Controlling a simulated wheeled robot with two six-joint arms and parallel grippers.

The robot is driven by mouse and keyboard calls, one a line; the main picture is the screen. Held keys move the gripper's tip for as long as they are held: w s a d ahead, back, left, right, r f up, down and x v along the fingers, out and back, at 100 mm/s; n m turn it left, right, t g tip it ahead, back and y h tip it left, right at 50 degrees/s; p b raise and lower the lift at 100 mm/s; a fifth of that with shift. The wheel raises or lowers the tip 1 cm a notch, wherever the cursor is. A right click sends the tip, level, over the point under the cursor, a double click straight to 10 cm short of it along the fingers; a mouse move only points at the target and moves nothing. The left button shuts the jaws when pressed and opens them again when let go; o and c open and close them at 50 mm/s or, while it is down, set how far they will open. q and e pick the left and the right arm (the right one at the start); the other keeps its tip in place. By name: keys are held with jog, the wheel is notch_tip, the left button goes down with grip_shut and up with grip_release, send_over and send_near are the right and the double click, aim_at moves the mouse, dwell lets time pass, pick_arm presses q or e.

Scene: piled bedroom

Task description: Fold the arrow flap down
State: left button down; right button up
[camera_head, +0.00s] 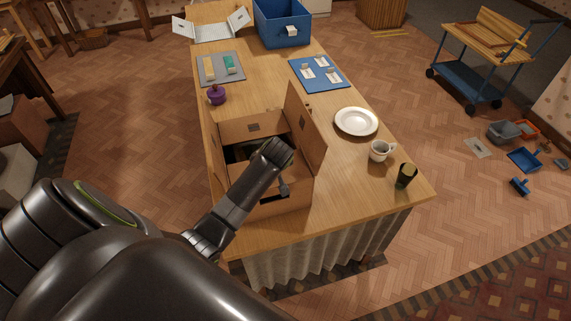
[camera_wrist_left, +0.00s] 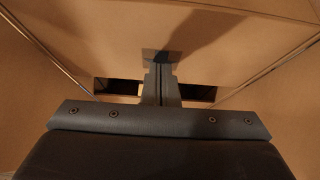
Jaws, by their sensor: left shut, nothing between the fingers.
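An open cardboard box (camera_head: 300,191) stands on the near part of the table. Its right flap (camera_head: 308,135) stands up and leans outward. The back panel (camera_head: 232,131) bears a small dark printed mark (camera_head: 254,127), too small to read as an arrow. My left gripper (camera_head: 284,191) is over the box near its front side, shut and empty. In the left wrist view the closed fingers (camera_wrist_left: 162,70) point at a cardboard face (camera_wrist_left: 100,40) with a dark mark (camera_wrist_left: 160,55) at the tips, partly hidden. My arm hides part of the box's interior.
A white plate (camera_head: 356,122), a mug (camera_head: 379,151) and a dark cup (camera_head: 405,175) stand right of the box. A purple pot (camera_head: 216,95), a grey mat (camera_head: 206,57), a blue mat (camera_head: 328,87) and a blue bin (camera_head: 282,28) are farther back.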

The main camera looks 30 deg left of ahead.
pick_arm(q)
jog(key=shift+r, duration=0.85)
notch_tip(320, 180, up, 6)
jog(key=shift+r, duration=0.15)
dwell(0.5)
